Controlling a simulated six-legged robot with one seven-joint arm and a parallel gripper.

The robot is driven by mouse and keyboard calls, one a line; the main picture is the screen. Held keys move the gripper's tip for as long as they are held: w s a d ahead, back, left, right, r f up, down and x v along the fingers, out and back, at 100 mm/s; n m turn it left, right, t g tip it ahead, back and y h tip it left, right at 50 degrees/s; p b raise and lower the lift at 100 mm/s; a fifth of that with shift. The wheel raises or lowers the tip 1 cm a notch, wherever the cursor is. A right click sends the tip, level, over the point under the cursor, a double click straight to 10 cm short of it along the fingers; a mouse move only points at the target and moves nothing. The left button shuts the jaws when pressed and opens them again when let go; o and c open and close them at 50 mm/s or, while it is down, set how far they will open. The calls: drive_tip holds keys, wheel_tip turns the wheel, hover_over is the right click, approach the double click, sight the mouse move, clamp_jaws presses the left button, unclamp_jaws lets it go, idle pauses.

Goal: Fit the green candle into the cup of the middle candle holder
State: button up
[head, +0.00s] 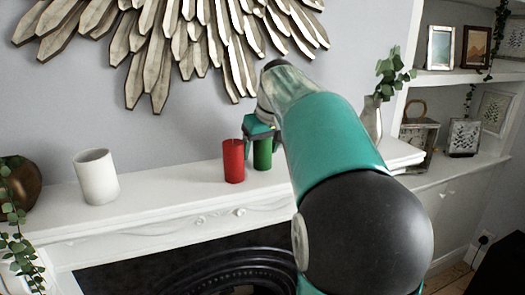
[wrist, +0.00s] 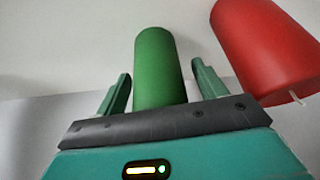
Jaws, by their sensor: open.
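The green candle (head: 262,156) stands upright on the white mantel shelf (head: 165,198), just right of and a little behind the red candle (head: 233,162). My gripper (head: 258,132) is at the upper part of the green candle, with the arm partly in front. In the wrist view, the green candle (wrist: 155,65) is between the two fingers of my gripper (wrist: 161,72), which are open with a gap on each side. The red candle (wrist: 262,48) is close outside the right finger there. I cannot make out any candle holder in either view.
A white cylindrical vessel (head: 96,177) stands left on the shelf, beside a brown round vase (head: 22,185) with trailing leaves. Right of the arm are a grey vase (head: 372,120) with a plant and white books (head: 400,154). The shelf between the white vessel and red candle is clear.

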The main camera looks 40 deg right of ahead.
drive_tip(key=c, duration=1.3)
drive_tip(key=shift+o, duration=0.2)
drive_tip(key=shift+r, duration=0.1)
drive_tip(key=shift+r, duration=0.45)
wheel_tip(320, 180, up, 2)
drive_tip(key=s+a+r, duration=0.2)
drive_tip(key=s+r, duration=0.8)
drive_tip(key=s, duration=0.4)
